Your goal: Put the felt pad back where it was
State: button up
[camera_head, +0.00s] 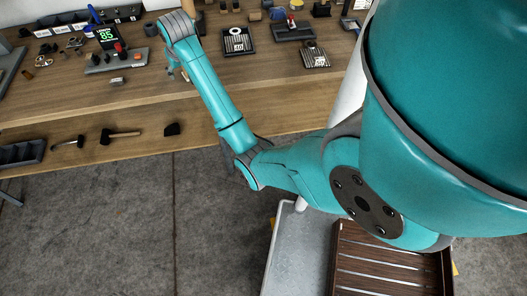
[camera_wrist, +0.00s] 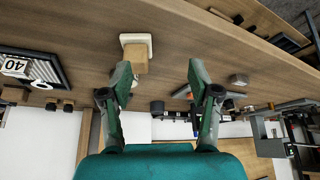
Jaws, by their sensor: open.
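My gripper (camera_wrist: 160,72) is open and empty in the wrist view, its two fingers spread above the wooden bench. A tan block with a whitish, rounded square base (camera_wrist: 135,58) sits near the left fingertip, apart from the gap between the fingers as far as I can see. I cannot tell whether this is the felt pad. In the head view my gripper (camera_head: 174,68) is mostly hidden behind my arm, low over the bench, and I cannot make out the tan block there. No other piece is clearly recognisable as a felt pad.
The bench (camera_head: 80,99) holds a grey base (camera_head: 120,63) with a display, a small metal block (camera_head: 117,81) and a black numbered tray (camera_head: 237,42). Dark tools, including a hammer (camera_head: 118,135), lie along the bench's front. Its surface left of my gripper is partly clear.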

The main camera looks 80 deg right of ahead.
jog(key=s+a+f+n+t, duration=0.2)
jog(key=s+a+f, duration=0.1)
jog(key=a+f, duration=1.1)
jog(key=s+a+f+n+t, duration=0.1)
jog(key=s+a+f+t, duration=0.1)
jog(key=s+a, duration=0.3)
jog(key=s+a+f+n+t, duration=0.1)
jog(key=s+a+f, duration=0.25)
jog(key=a, duration=0.45)
jog(key=s+a+r+n+t+y, duration=0.1)
jog(key=s+a+r+t, duration=0.15)
jog(key=s+a, duration=0.35)
jog(key=s+a+r+n+t, duration=0.1)
jog(key=s+a+r, duration=0.25)
jog(key=s, duration=0.45)
jog(key=s+a+r+n+t+y, duration=0.2)
jog(key=s+a+r, duration=0.3)
jog(key=s+r, duration=0.7)
jog(key=shift+s, duration=0.15)
